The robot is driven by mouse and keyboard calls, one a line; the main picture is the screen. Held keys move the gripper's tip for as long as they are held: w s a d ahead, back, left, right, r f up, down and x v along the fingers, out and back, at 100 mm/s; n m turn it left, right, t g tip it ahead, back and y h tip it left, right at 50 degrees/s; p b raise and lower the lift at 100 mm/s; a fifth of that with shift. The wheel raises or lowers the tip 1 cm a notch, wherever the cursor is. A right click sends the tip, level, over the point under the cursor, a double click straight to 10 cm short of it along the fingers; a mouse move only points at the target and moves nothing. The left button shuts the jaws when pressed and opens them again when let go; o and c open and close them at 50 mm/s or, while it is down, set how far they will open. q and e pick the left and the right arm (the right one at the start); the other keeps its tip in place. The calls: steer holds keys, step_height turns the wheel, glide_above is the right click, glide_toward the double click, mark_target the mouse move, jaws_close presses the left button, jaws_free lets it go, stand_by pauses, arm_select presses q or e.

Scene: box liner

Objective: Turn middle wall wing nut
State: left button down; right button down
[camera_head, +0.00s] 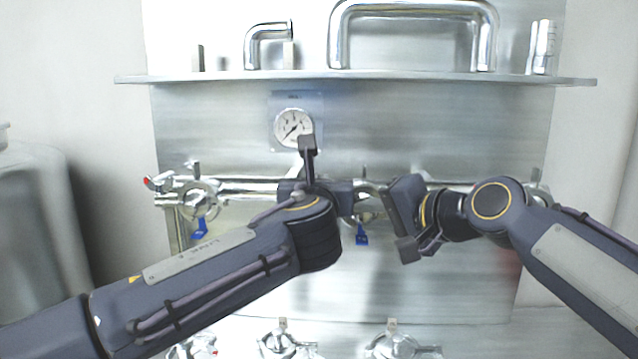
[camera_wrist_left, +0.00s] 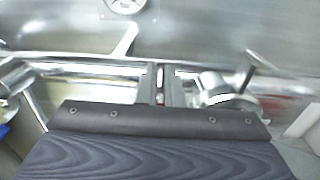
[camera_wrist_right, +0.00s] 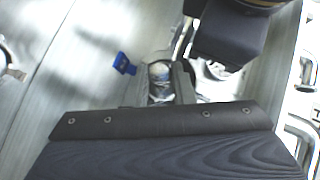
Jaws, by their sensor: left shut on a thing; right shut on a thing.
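The middle wall clamp (camera_head: 368,212) sits on the horizontal pipe and is largely hidden behind my grippers in the head view; its wing nut cannot be made out there. My left gripper (camera_head: 355,190) is at the clamp from the left. In the left wrist view its fingers (camera_wrist_left: 160,85) are close together on a thin metal part. My right gripper (camera_head: 380,200) reaches the clamp from the right. In the right wrist view its fingers (camera_wrist_right: 165,85) close on a shiny rounded metal part (camera_wrist_right: 160,72). I cannot tell which part is the wing nut.
A blue valve handle (camera_head: 361,236) hangs below the clamp. A left clamp (camera_head: 200,199) with another blue handle (camera_head: 199,229) is on the same pipe. A gauge (camera_head: 293,127) and a steel shelf (camera_head: 350,75) are above. Several metal fittings (camera_head: 284,343) stand below.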

arm_select(q)
steer(key=m+h, duration=0.2)
steer(key=h, duration=0.1)
steer(key=shift+a+h, duration=0.15)
steer(key=shift+h, duration=0.15)
steer(key=shift+w+f+m+g+h, duration=0.1)
steer(key=shift+f+m+g+h, duration=0.2)
steer(key=shift+m+h, duration=0.45)
steer(key=shift+f+m+g+h, duration=0.1)
steer(key=shift+m+g+h, duration=0.4)
steer(key=shift+h, duration=0.45)
steer(key=shift+r+m+h, duration=0.1)
steer(key=shift+m+h, duration=0.15)
steer(key=shift+h, duration=0.05)
steer(key=shift+r+h, duration=0.1)
steer(key=shift+h, duration=0.2)
steer(key=c, duration=1.6)
jaws_free()
steer(key=shift+r, duration=0.1)
